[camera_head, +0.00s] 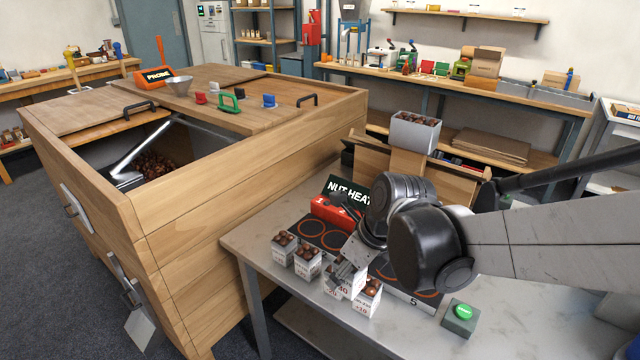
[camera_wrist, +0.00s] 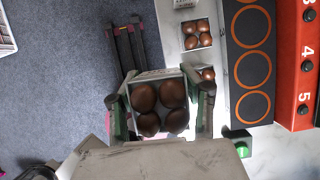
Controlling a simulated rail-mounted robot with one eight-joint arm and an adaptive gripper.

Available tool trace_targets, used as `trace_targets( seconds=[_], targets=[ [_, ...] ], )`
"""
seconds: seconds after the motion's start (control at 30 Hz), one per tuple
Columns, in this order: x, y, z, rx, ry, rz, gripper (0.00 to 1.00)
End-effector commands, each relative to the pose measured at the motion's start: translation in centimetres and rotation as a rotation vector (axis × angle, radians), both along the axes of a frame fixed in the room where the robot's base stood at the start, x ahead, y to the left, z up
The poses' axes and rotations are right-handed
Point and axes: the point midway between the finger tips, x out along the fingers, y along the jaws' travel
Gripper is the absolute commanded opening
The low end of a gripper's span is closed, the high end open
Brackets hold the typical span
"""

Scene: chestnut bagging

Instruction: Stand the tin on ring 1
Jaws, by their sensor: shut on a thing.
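My gripper (camera_wrist: 160,105) is shut on a pale square tin (camera_wrist: 180,70) with several brown chestnuts in it; a finger lies on each side. In the head view my gripper (camera_head: 346,268) and the held tin (camera_head: 352,285) are at the front of the heater, among other tins, partly hidden by my wrist. Ring 1 (camera_head: 312,227) is the leftmost orange circle on the black heater plate, by the red panel (camera_head: 335,211) marked 1 and 2. It looks empty. Whether the held tin touches the table is unclear.
Other chestnut tins stand along the heater's front: two to the left (camera_head: 284,247) (camera_head: 308,262) and one to the right (camera_head: 367,297). The NUT-HEAT sign (camera_head: 346,190) stands behind. A green button (camera_head: 462,313) is at right. A large wooden bin (camera_head: 190,240) borders the table.

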Motion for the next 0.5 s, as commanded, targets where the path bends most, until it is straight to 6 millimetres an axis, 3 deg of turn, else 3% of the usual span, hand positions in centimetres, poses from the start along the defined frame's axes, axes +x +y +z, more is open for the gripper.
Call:
trace_targets(
  seconds=[0.1,0.5],
  targets=[
    [3.6,1.9,0.9,-0.001,0.001,0.005,0.11],
    [14.1,9.0,1.9,0.001,0.000,0.017,0.11]
  ],
)
